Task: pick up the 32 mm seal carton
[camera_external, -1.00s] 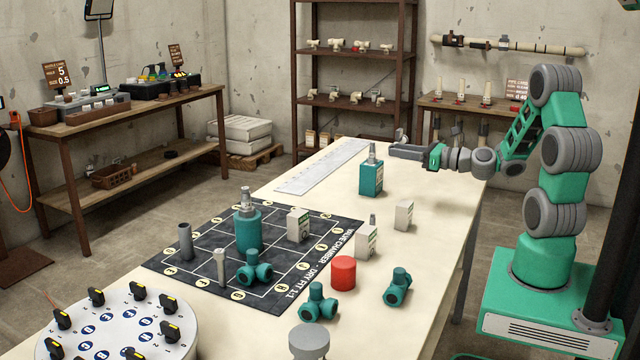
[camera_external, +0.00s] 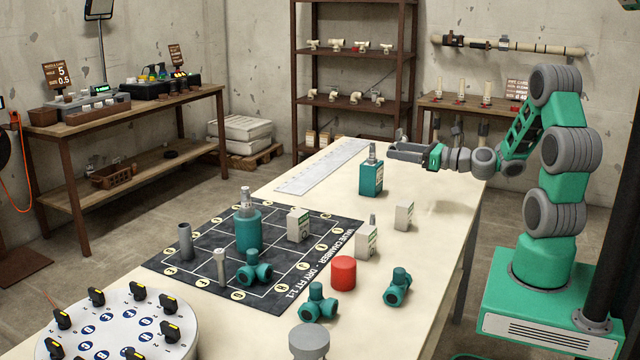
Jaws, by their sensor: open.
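Several small white cartons stand on the table. One carton (camera_external: 298,225) is on the dark grid mat, another carton (camera_external: 366,242) is at the mat's right edge, and a third carton (camera_external: 404,215) stands on bare table to the right. Their labels are too small to read, so I cannot tell which is the 32 mm seal carton. My gripper (camera_external: 396,148) is open and empty above the far part of the table, behind the teal bottle (camera_external: 371,179) and well away from all three cartons.
The grid mat (camera_external: 190,272) holds a teal cylinder (camera_external: 248,230) and grey pipe pieces. A red cylinder (camera_external: 343,272) and teal fittings (camera_external: 398,288) stand near the front right. A round dial board (camera_external: 110,335) is front left. A long ruler (camera_external: 322,166) lies at the back.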

